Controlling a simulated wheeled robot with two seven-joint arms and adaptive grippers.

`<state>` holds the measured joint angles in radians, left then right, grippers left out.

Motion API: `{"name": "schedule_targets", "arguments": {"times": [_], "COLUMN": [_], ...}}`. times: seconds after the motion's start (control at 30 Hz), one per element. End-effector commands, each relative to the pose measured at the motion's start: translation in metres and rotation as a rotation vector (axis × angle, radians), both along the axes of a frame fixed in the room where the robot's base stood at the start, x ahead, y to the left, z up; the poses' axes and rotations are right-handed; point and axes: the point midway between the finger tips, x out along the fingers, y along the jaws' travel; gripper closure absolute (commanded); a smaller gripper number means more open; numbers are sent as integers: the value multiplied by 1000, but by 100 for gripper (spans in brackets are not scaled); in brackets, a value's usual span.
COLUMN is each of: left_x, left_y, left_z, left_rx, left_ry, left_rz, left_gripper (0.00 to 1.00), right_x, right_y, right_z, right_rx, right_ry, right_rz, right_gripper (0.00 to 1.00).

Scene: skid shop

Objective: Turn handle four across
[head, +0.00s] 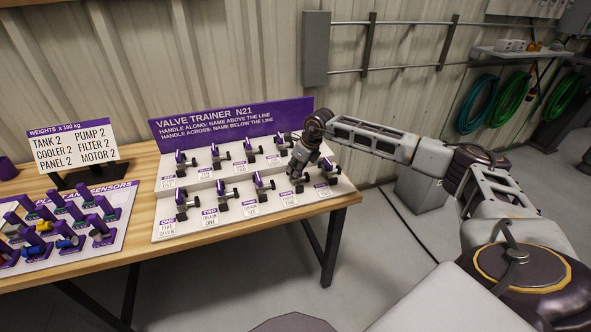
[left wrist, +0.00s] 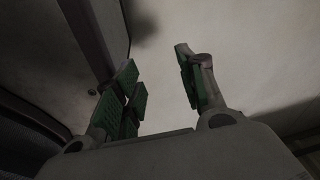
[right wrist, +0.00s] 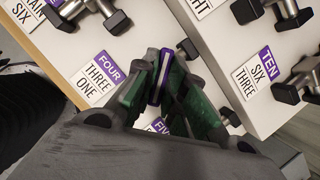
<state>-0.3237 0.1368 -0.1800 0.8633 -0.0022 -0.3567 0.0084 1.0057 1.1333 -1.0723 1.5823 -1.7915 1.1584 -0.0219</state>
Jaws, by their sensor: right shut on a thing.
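The valve trainer (head: 198,226) is a white two-step board with a purple header, on a wooden bench. Its front row and raised back row hold valves with purple-and-grey handles. My right gripper (head: 297,178) reaches down over the fourth valve of the front row. In the right wrist view its green-padded fingers (right wrist: 160,92) are shut on handle four (right wrist: 159,70), a purple and grey bar. The fingers hide most of that valve. The label FOUR, THREE ONE (right wrist: 100,77) lies beside it. My left gripper (left wrist: 160,95) is open and empty in the left wrist view.
Neighbouring valve handles (head: 263,183) stand close to the right gripper. The TEN label (right wrist: 262,68) is on the raised step. A plant sensors board (head: 118,196) and a weights sign (head: 75,143) stand to the left. Open floor lies in front of the bench.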

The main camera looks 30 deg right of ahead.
Motion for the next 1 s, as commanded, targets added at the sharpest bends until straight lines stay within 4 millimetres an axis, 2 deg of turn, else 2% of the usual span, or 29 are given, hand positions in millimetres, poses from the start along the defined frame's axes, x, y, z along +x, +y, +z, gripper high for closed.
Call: {"name": "schedule_targets", "arguments": {"times": [1.0], "left_x": [27], "left_y": [-9], "left_z": [3], "left_rx": [-10], "left_ry": [-28], "left_rz": [2], "left_gripper": [60], "right_x": [3], "right_y": [-3], "right_z": [0], "right_rx": [0], "right_ry": [-1], "right_rz": [585], "right_gripper": [100]}}
